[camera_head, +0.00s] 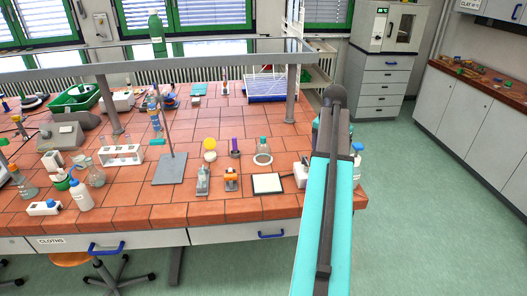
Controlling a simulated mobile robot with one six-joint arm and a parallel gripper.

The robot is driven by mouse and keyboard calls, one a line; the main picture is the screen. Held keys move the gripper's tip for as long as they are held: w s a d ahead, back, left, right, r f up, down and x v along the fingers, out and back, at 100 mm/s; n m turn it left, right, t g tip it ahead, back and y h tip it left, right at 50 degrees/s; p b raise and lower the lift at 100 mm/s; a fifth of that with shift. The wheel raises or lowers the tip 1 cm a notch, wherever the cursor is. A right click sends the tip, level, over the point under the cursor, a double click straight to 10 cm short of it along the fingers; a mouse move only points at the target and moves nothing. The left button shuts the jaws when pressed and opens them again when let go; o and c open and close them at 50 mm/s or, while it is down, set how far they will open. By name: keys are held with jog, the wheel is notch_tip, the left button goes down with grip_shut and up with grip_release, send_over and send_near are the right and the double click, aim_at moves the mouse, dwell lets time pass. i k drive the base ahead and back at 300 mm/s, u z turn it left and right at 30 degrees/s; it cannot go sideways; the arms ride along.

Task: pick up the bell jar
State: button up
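A small clear glass piece with a teal top, which looks like the bell jar (263,149), stands upright on the tiled bench (225,208), right of the middle. A pale ring shows around its foot. It is too small to tell whether the ring is part of it. My teal and dark arm rises on the right, in front of the bench's right end. My gripper does not show, so its opening and anything in it are hidden.
A white-topped square plate (268,183) lies just in front of the glass piece. A purple item (235,147) and a yellow ball (210,143) stand to its left. A grey stand (170,168) is farther left. A grey post (291,95) rises behind.

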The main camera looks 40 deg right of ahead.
aim_at(262, 157)
jog(key=i, duration=1.2)
jog(key=u, duration=0.05)
